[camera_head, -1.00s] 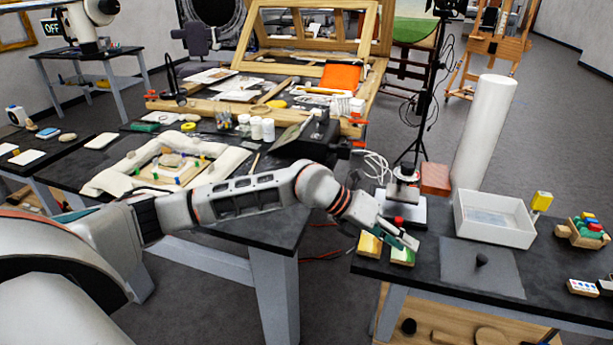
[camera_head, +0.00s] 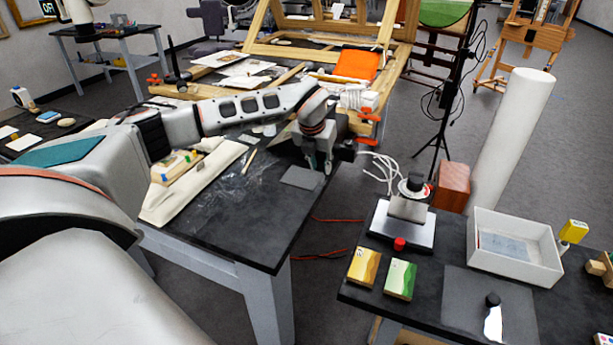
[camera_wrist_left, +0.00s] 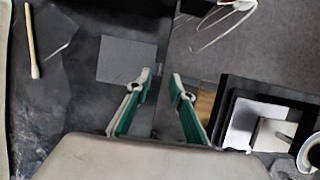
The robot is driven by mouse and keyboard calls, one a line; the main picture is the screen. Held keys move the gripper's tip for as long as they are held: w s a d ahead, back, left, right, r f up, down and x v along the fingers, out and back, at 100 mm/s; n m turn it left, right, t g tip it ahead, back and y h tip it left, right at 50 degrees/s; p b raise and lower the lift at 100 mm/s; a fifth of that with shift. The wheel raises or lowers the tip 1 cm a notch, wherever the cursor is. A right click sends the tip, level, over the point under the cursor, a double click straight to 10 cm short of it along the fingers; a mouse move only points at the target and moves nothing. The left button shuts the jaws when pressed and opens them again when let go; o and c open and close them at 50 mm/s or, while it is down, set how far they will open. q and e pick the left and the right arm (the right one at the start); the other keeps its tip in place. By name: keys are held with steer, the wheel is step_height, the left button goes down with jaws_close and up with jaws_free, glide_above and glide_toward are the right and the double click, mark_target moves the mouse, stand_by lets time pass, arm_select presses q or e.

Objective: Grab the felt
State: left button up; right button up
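A flat grey square (camera_head: 301,177), which looks like the felt, lies on the black top of the left table near its far right corner. It also shows in the left wrist view (camera_wrist_left: 127,60), whole and flat, just left of and ahead of the fingertips. My left gripper (camera_head: 320,170) points down beside the right edge of the square. In the left wrist view its two green-sided fingers (camera_wrist_left: 162,80) stand apart with nothing between them. I cannot tell its exact height above the table. My right gripper is not in view.
A wooden stick with a pale tip (camera_wrist_left: 31,42) lies left of the square. An orange clamp (camera_head: 368,127) is at the table edge behind the gripper. The right table holds a white tray (camera_head: 541,272), a grey mat (camera_head: 463,300) and two painted blocks. Floor separates the tables.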

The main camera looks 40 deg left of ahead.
mark_target(323, 177)
arm_select(q)
steer(key=shift+f, duration=0.4)
steer(key=x, duration=0.5)
steer(key=shift+p, duration=0.3)
jaws_close()
